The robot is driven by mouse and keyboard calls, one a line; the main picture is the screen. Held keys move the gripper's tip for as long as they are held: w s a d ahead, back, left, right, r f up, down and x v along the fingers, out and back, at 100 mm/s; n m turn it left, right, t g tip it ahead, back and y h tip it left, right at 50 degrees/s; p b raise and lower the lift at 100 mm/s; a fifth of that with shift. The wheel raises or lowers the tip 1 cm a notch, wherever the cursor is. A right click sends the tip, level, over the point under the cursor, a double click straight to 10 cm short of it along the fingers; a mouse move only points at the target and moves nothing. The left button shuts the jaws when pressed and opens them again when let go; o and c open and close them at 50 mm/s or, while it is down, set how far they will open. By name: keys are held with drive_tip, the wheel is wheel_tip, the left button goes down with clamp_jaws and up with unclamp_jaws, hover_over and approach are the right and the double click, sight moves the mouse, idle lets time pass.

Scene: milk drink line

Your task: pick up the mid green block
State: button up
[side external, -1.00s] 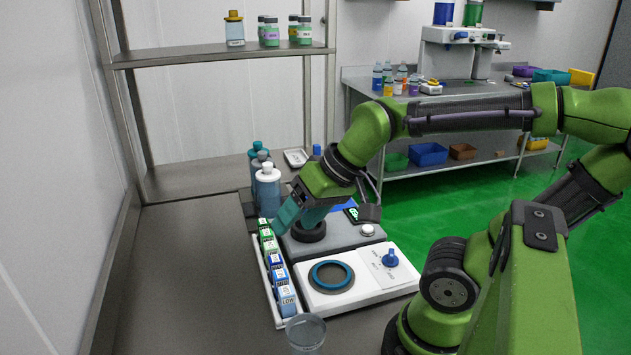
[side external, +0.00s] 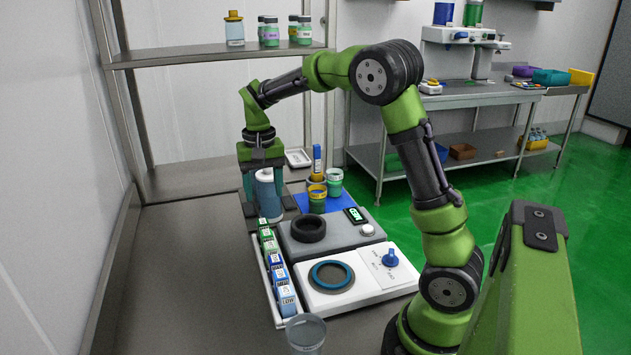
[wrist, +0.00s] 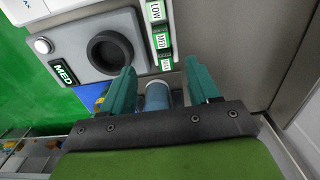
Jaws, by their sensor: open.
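The mid green block (side external: 266,234) stands in the white rack (side external: 262,288), in the middle of the row's green blocks. In the wrist view the green block labelled MED (wrist: 162,41) sits between the LOW block and a smaller-looking green one. My gripper (side external: 265,206) points down, open, beyond the far end of the rack.
Blue blocks (side external: 281,279) fill the near part of the rack. A grey device (side external: 335,235) with a dark ring (side external: 308,229) stands beside it. Jars (side external: 317,197) stand on a blue mat behind. A clear cup (side external: 306,332) is in front. The steel bench at left is bare.

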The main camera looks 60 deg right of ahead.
sight(266, 232)
wheel_tip(266, 232, down, 10)
drive_tip(key=shift+f, duration=0.1)
drive_tip(key=shift+w+f, duration=0.2)
drive_tip(key=shift+f, duration=2.35)
